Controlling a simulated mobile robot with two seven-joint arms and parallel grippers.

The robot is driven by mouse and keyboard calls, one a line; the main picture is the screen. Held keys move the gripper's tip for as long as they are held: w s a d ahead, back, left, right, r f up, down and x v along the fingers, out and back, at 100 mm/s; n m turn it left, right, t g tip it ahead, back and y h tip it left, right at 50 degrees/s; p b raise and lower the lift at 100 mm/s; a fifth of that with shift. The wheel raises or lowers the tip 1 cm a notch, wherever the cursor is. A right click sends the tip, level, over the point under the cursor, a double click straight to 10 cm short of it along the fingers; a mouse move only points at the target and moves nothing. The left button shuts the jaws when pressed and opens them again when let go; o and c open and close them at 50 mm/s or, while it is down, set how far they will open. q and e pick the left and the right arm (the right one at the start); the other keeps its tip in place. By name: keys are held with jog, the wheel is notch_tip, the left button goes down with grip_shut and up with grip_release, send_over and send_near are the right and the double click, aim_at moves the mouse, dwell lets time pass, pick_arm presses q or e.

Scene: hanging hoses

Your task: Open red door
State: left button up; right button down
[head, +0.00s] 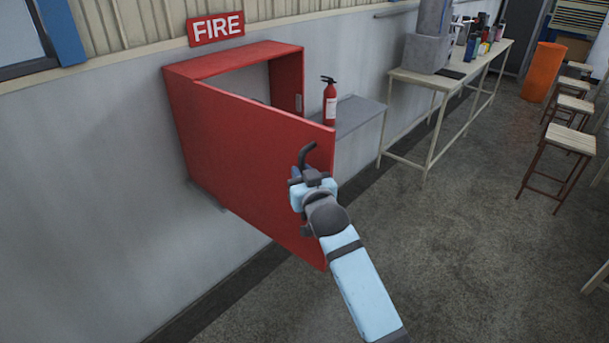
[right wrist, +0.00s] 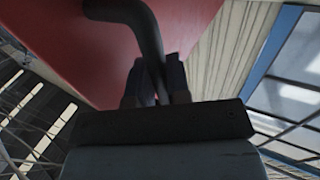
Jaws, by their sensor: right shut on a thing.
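The red door (head: 245,160) of the red fire cabinet (head: 235,61) stands ajar, swung out from the wall, with a gap showing at the top and along its free right edge. A dark curved handle (head: 306,155) sits near that free edge. My right gripper (head: 308,172) is at the handle and is shut on it. In the right wrist view the dark handle (right wrist: 150,40) runs down between the two fingers, in front of the red door (right wrist: 75,40). The cabinet's inside is mostly hidden behind the door. My left gripper is not in view.
A FIRE sign (head: 216,28) hangs above the cabinet. A red extinguisher (head: 329,103) stands on a grey shelf (head: 352,116) right of it. A long table (head: 418,78) and stools (head: 570,138) are further right. The floor (head: 455,250) right of my arm is clear.

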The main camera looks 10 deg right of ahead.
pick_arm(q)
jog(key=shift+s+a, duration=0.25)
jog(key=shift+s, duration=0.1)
pick_arm(e)
jog(key=shift+s+a, duration=0.25)
jog(key=shift+a, duration=0.1)
jog(key=c, duration=1.1)
grip_release()
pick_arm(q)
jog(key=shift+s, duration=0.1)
pick_arm(e)
jog(key=shift+s, duration=0.1)
